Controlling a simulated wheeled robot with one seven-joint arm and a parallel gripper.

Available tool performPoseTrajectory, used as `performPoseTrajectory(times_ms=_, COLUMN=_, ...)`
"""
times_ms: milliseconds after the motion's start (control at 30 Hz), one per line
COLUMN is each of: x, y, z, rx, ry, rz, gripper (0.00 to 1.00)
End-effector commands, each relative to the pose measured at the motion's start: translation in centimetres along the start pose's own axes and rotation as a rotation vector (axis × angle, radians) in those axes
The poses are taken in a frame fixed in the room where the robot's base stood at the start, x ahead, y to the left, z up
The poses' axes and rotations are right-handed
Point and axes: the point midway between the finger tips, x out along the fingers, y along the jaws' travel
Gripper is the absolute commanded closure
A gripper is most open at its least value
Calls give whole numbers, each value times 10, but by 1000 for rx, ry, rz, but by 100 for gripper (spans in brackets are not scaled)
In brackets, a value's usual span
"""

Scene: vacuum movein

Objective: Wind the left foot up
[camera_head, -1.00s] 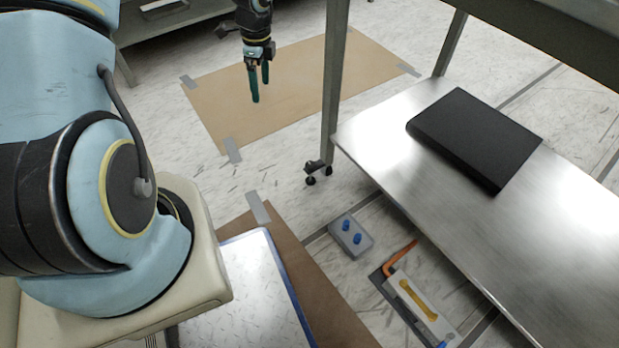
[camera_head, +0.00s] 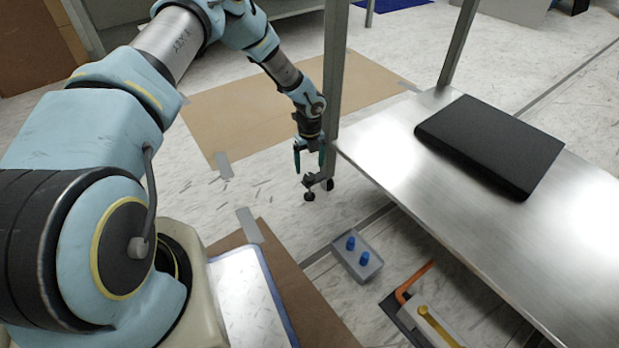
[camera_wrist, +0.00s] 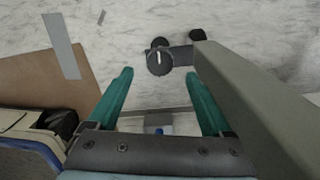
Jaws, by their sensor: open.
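The left foot (camera_head: 310,195) is a small dark round piece on a bracket at the bottom of the grey bench leg (camera_head: 335,80). In the wrist view the foot (camera_wrist: 159,62) is a black disc with a white mark on top, joined by a dark bracket (camera_wrist: 182,54) to the leg (camera_wrist: 245,95). My gripper (camera_head: 309,160) is open, pointing down, with its green fingers just above the foot in the picture. In the wrist view the foot lies between and slightly beyond the fingertips (camera_wrist: 159,76); nothing is between the jaws. I cannot tell the exact height gap.
The leg stands close to my right finger in the wrist view. A metal shelf (camera_head: 400,150) with a black slab (camera_head: 490,145) is on the right. A grey box with blue knobs (camera_head: 370,272) and an orange-handled item (camera_head: 412,284) lie on the floor. Taped brown board (camera_head: 240,115) lies behind.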

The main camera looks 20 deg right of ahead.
Motion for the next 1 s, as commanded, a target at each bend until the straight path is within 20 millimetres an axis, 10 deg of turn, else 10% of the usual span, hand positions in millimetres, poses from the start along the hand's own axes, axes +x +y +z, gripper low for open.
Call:
performPoseTrajectory(times_ms=300, x=46, y=0, z=0, rx=-2, ry=0, rz=-1, gripper=16)
performPoseTrajectory(times_ms=700, x=50, y=0, z=0, rx=-2, ry=0, rz=-1, gripper=17)
performPoseTrajectory(times_ms=1000, x=50, y=0, z=0, rx=-2, ry=0, rz=-1, gripper=51)
